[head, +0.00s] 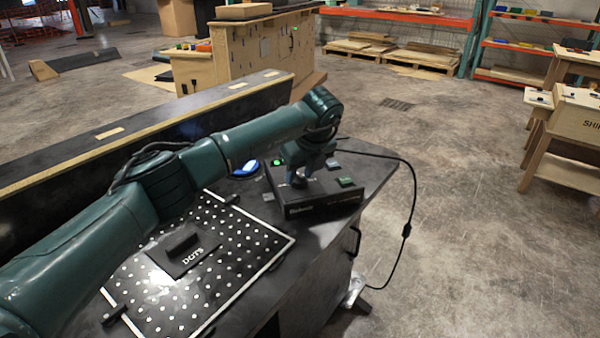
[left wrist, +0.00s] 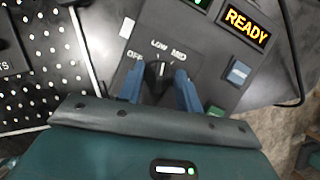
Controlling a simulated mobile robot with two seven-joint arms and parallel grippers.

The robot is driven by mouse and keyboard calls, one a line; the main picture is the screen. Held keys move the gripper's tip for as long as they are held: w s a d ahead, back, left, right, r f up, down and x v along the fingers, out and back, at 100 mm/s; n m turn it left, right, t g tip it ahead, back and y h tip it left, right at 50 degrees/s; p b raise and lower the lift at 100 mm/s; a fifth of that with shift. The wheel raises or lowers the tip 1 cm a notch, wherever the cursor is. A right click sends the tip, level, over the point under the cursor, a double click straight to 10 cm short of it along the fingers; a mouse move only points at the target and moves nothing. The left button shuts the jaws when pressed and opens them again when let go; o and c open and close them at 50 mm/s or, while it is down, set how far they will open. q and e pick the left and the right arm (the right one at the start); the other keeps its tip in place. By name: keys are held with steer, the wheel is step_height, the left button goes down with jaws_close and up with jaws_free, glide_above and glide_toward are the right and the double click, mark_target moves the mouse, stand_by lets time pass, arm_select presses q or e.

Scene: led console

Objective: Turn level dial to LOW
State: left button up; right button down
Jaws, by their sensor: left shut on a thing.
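The black console box (head: 325,203) stands on the dark bench top. In the left wrist view its panel (left wrist: 208,64) shows the dark level dial (left wrist: 158,72), with OFF, LOW and MID printed around it. The dial's white mark points up, roughly at LOW. My left gripper (left wrist: 159,84) is shut on the dial, with one blue finger on each side. In the head view the gripper (head: 299,180) comes down from above onto the console and hides the dial. My right gripper is not in view.
A lit READY display (left wrist: 247,26) and a blue-grey switch (left wrist: 238,71) are beside the dial. A green button (head: 345,182) is on the console's right. A dotted board (head: 228,240) lies on the bench. A cable (head: 411,190) hangs off the right edge.

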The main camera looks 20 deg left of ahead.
arm_select(q)
steer(key=shift+n+g+y, duration=0.3)
steer(key=shift+n, duration=0.8)
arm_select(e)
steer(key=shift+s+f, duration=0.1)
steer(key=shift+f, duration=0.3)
arm_select(q)
steer(key=o, duration=1)
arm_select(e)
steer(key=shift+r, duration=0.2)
arm_select(q)
steer(key=shift+r, duration=0.1)
